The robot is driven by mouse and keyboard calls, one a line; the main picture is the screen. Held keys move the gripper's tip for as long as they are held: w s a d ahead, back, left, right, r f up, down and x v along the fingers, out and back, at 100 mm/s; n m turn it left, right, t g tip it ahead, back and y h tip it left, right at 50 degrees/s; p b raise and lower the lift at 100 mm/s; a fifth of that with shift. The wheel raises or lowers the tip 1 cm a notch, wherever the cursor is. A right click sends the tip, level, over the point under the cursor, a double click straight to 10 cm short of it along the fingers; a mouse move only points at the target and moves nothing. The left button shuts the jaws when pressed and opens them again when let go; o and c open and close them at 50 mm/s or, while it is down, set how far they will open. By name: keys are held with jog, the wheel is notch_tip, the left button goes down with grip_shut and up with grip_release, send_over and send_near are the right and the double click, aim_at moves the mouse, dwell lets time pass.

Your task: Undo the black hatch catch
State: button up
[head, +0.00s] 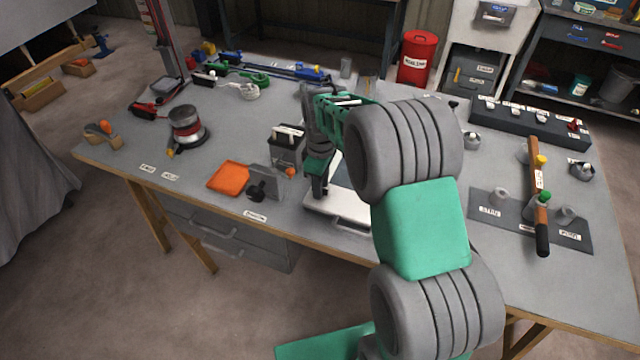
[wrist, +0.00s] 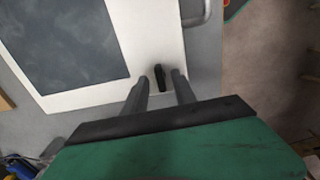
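The black hatch catch (wrist: 160,77) is a small upright black piece on the white frame of the hatch (wrist: 150,35), near the frame's edge in the wrist view. My gripper (wrist: 162,84) is open, with one grey finger on each side of the catch and a gap showing at both sides. I cannot tell how deep the fingers reach around it. In the head view my gripper (head: 319,188) is over the left part of the hatch (head: 322,207); the catch is hidden there.
On the bench (head: 420,270), a black box with white tops (head: 286,150) stands close left of my gripper. A dark mat with a wooden-handled tool (head: 538,205) is at the right.

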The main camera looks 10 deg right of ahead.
notch_tip(320, 180, up, 8)
jog(key=shift+f+b, duration=0.1)
jog(key=shift+b, duration=0.35)
